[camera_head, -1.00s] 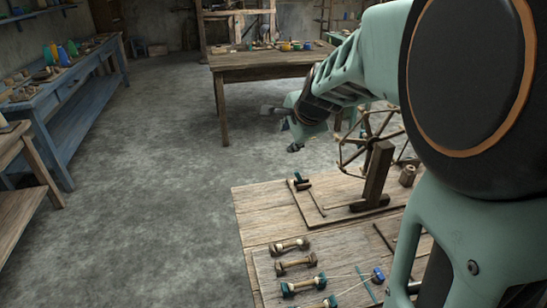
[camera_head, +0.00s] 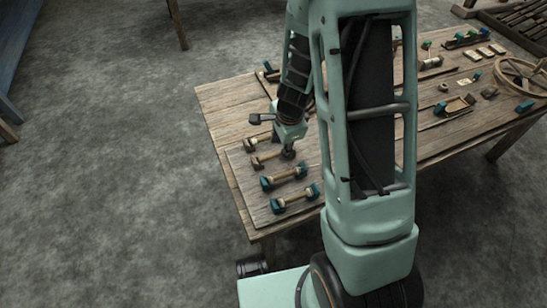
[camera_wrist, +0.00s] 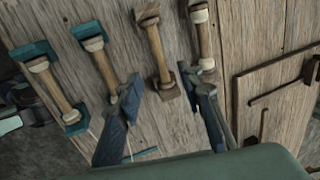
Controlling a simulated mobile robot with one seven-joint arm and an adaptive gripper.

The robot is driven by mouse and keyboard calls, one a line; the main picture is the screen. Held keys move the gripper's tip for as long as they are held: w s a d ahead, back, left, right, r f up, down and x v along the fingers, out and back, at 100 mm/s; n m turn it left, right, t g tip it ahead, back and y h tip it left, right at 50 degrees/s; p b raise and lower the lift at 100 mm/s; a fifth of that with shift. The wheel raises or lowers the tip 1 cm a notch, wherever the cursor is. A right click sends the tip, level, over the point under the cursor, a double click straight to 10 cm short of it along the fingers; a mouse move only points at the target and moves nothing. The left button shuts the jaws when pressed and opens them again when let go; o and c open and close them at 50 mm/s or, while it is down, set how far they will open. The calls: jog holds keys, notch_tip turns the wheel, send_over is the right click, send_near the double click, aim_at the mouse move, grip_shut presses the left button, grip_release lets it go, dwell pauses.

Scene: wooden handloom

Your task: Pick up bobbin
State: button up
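Several bobbins lie in a row on a wooden board on the table. Two are plain brown in the head view, the upper one (camera_head: 258,143) and the lower one (camera_head: 267,160). Two have teal ends, one here (camera_head: 284,178) and one nearer the table's front (camera_head: 295,199). My gripper (camera_head: 287,152) is low over the right end of the lower brown bobbin. In the wrist view my gripper (camera_wrist: 159,80) is open, with a brown-ended bobbin (camera_wrist: 155,45) seen between its fingers. Another bobbin (camera_wrist: 202,38) is by the right finger. Contact cannot be told.
The wooden table (camera_head: 222,105) extends right, with a spoked wheel (camera_head: 525,76) and small tools at its far right. A raised board with a thin rod (camera_wrist: 280,90) lies right of the bobbins in the wrist view. Open concrete floor (camera_head: 110,150) is at left.

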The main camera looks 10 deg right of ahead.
aim_at(276, 154)
jog(key=b+x, duration=0.1)
jog(key=x, duration=0.1)
jog(key=b+x, duration=0.1)
jog(key=x, duration=0.2)
jog(key=shift+a+f, duration=0.2)
jog(key=shift+f, duration=0.1)
jog(key=shift+r, duration=0.1)
jog(key=c, duration=0.9)
